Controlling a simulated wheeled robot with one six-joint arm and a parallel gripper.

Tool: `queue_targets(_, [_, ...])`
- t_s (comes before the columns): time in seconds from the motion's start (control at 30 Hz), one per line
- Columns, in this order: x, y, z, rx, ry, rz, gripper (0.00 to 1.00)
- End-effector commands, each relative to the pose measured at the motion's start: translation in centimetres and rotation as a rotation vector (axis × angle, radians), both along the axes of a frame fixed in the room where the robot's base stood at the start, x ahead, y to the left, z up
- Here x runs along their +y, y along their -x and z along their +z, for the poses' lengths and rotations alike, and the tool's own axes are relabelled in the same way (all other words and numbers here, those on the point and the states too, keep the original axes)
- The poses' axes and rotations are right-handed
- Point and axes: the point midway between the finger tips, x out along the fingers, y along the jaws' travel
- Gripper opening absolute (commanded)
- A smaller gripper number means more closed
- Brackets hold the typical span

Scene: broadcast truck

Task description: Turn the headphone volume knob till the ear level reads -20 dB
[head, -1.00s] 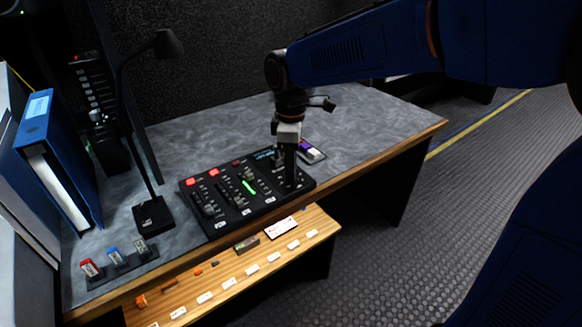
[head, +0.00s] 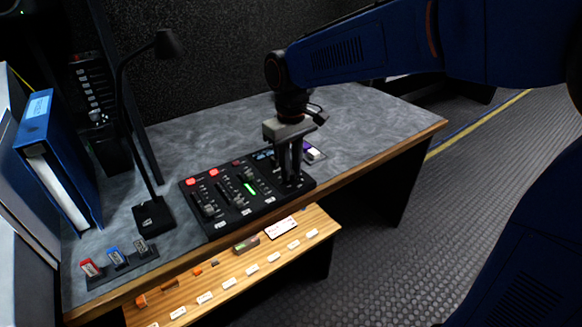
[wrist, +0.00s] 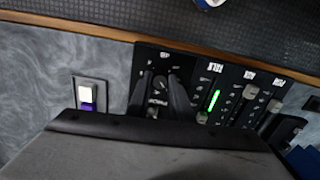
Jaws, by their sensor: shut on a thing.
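The black mixer panel (head: 228,219) lies on the desk, with faders, red buttons and a lit green bar (head: 250,188). My gripper (head: 292,181) points down at the panel's right end. In the wrist view its two dark fingers (wrist: 162,99) stand on either side of a dark round knob (wrist: 159,82), shut on it. The knob is partly hidden between the fingers, and its pointer cannot be made out. The green bar also shows in the wrist view (wrist: 214,100). A small bluish display (head: 263,155) sits at the panel's back edge; its reading is too small to read.
A small plate with a white and purple switch (head: 314,154) lies just right of the panel. A black desk lamp (head: 153,215) and blue binder (head: 45,160) stand left. A labelled wooden shelf (head: 240,268) is below the front edge. The desk's right side is clear.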

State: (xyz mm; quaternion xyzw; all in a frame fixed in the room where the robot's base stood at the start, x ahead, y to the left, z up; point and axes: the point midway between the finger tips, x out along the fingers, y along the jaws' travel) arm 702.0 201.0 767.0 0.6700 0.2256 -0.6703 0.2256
Motion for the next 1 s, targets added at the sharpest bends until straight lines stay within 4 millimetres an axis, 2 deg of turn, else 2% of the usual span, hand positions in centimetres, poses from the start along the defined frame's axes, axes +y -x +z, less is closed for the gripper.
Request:
queue_targets(0.67, [0.0, -0.05, 0.07, -0.002, 0.0, -0.056, 0.0])
queue_targets(0.7, [0.0, -0.05, 0.07, -0.002, 0.0, -0.056, 0.29])
queue_targets(0.73, [-0.01, -0.04, 0.06, -0.002, -0.001, -0.056, 0.36])
queue_targets(1.0, [0.0, -0.02, 0.04, -0.001, -0.001, -0.055, 0.38])
